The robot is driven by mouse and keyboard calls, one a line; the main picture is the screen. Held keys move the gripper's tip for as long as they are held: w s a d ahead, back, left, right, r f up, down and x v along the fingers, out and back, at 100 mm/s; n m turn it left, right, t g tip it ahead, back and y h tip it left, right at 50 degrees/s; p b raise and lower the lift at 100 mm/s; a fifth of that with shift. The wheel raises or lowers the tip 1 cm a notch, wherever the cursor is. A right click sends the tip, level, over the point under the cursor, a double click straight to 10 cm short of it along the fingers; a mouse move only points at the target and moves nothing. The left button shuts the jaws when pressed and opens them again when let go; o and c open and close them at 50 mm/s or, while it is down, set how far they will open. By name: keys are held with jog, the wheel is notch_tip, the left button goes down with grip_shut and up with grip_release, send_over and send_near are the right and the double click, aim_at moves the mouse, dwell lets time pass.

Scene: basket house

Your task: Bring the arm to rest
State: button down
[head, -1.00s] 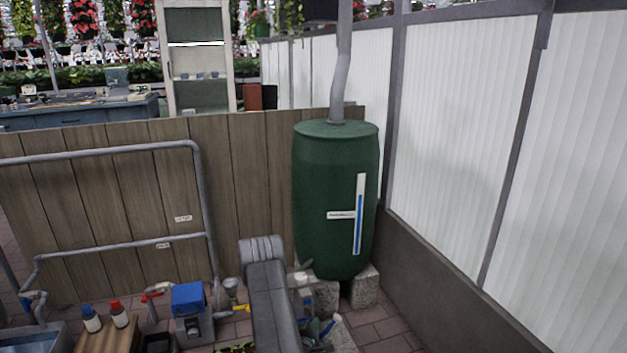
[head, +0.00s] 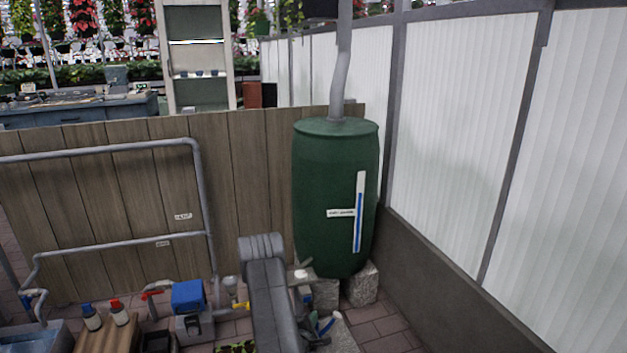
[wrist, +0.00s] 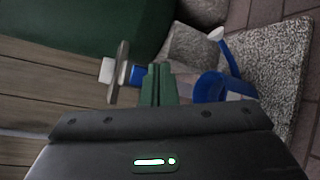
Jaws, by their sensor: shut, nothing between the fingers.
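My gripper (wrist: 159,72) shows in the wrist view with its two thin fingers together and nothing between them. Beyond the fingertips are a blue-and-white fitting (wrist: 137,74), a blue looped part (wrist: 210,88) and rough grey stone blocks (wrist: 262,62). The fingers overlap these parts in the picture; I cannot tell whether they touch.
A green barrel (head: 325,180) stands on stone blocks (head: 362,284) between a wooden fence (head: 110,190) and translucent wall panels (head: 455,130). Left of my arm are a blue-topped pump (head: 188,296), grey pipes (head: 206,190) and two bottles (head: 105,315) on a wooden stand. Paving at lower right is clear.

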jog(key=shift+w+a+r, duration=0.15)
jog(key=shift+w, duration=0.2)
jog(key=shift+w+a+r, duration=0.1)
jog(key=shift+w, duration=0.25)
